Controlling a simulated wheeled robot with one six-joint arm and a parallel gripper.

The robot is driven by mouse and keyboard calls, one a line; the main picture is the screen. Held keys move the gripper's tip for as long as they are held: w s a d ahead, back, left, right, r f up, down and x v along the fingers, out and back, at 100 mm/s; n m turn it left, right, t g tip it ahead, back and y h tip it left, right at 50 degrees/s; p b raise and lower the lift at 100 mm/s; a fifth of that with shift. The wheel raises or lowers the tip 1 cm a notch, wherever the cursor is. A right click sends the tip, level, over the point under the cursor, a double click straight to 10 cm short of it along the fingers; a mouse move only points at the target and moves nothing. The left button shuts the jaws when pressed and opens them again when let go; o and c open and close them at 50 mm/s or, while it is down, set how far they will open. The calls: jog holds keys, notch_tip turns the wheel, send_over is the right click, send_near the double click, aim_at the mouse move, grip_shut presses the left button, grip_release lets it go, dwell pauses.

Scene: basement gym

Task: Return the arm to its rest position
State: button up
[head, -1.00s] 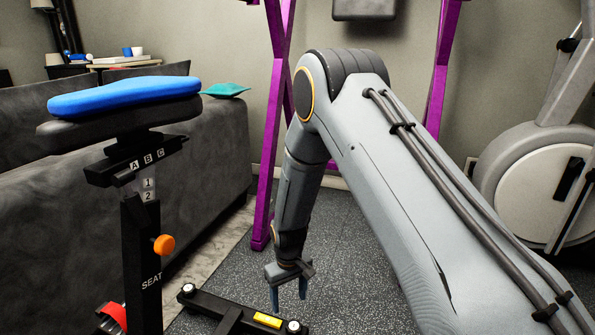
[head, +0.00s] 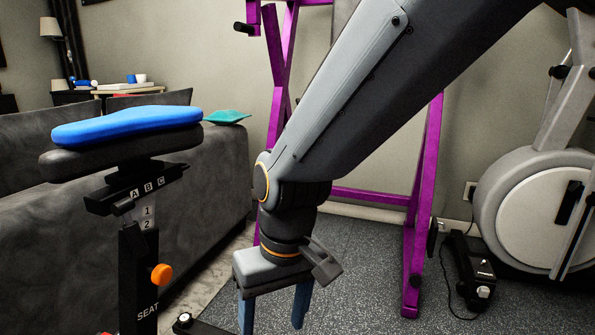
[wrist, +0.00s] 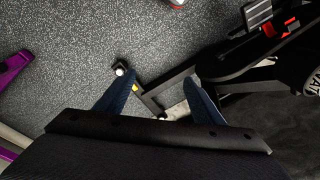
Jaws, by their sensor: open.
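My gripper (head: 273,307) hangs from my arm in the lower middle of the head view, its two blue fingers pointing down. The fingers are apart with nothing between them. In the wrist view my gripper (wrist: 158,95) also shows two spread fingers, with the floor and part of a black machine base beyond them. My arm comes down from the upper right and hides part of the purple rack behind it.
An exercise seat with a blue top (head: 125,127) and an orange knob (head: 161,274) stands left of my gripper. A purple rack (head: 422,200) is behind my arm. A round grey machine (head: 535,205) stands at right. Speckled floor (head: 375,270) is open between.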

jog(key=s+d+r, duration=0.3)
jog(key=s, duration=0.5)
jog(key=d+r+m+p, duration=0.3)
jog(key=d+r+p, duration=0.7)
jog(key=p, duration=0.7)
jog(key=d+r+m+h+p, duration=0.1)
jog(key=d+r+m+p, duration=0.1)
jog(key=d+r+p, duration=0.8)
notch_tip(320, 180, up, 6)
jog(key=p, duration=0.7)
jog(key=shift+f+m, duration=0.15)
jog(key=shift+m, duration=0.25)
